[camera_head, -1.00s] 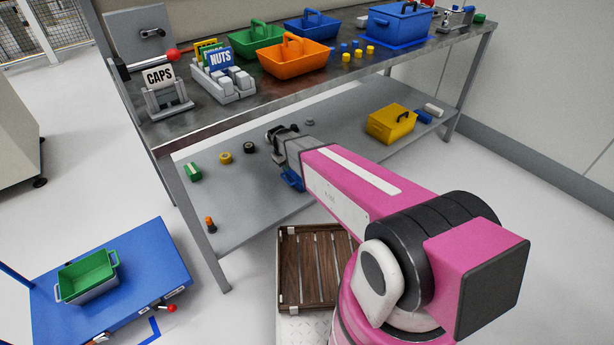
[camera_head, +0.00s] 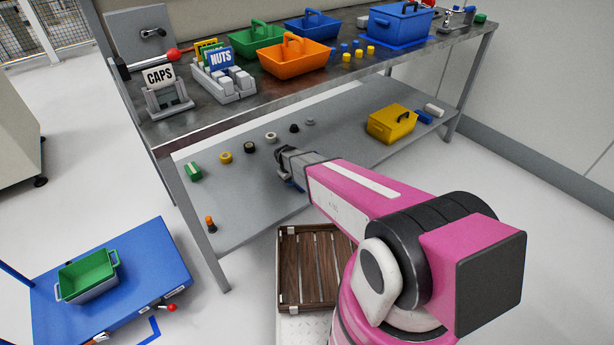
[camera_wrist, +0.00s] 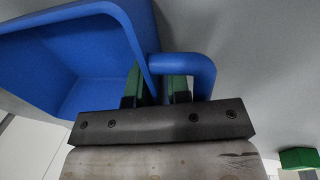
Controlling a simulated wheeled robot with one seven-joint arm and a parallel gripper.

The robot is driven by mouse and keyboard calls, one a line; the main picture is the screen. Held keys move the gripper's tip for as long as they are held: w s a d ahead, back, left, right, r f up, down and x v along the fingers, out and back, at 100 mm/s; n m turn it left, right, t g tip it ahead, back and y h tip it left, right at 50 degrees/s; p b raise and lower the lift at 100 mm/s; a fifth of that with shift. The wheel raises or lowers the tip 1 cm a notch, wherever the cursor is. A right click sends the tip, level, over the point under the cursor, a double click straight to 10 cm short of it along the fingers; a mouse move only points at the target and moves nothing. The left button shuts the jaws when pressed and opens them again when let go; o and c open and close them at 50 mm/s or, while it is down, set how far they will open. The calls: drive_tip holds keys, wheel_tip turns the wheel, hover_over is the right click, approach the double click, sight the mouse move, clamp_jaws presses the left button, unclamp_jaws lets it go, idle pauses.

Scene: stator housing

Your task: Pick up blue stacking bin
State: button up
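A blue stacking bin (camera_wrist: 60,60) with a loop handle (camera_wrist: 205,75) fills the upper left of the wrist view. In the head view only slivers of blue (camera_head: 299,187) show under my gripper (camera_head: 287,160). My gripper, with green fingers (camera_wrist: 158,90), is at the bin's side. One finger is on the inner side of the bin wall, and the other is on the outer side within the handle's loop. A gap shows between the wall and the outer finger, so the fingers look apart. The bin's underside is hidden.
The lower shelf (camera_head: 340,150) carries a yellow bin (camera_head: 392,125), a green block (camera_head: 193,171) and several small round parts. Above it the tabletop (camera_head: 190,118) holds an orange bin (camera_head: 300,66) and another blue bin (camera_head: 400,24). A wooden slatted crate (camera_head: 315,268) stands below.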

clamp_jaws()
drive_tip(key=shift+r, duration=0.1)
drive_tip(key=shift+r, duration=0.1)
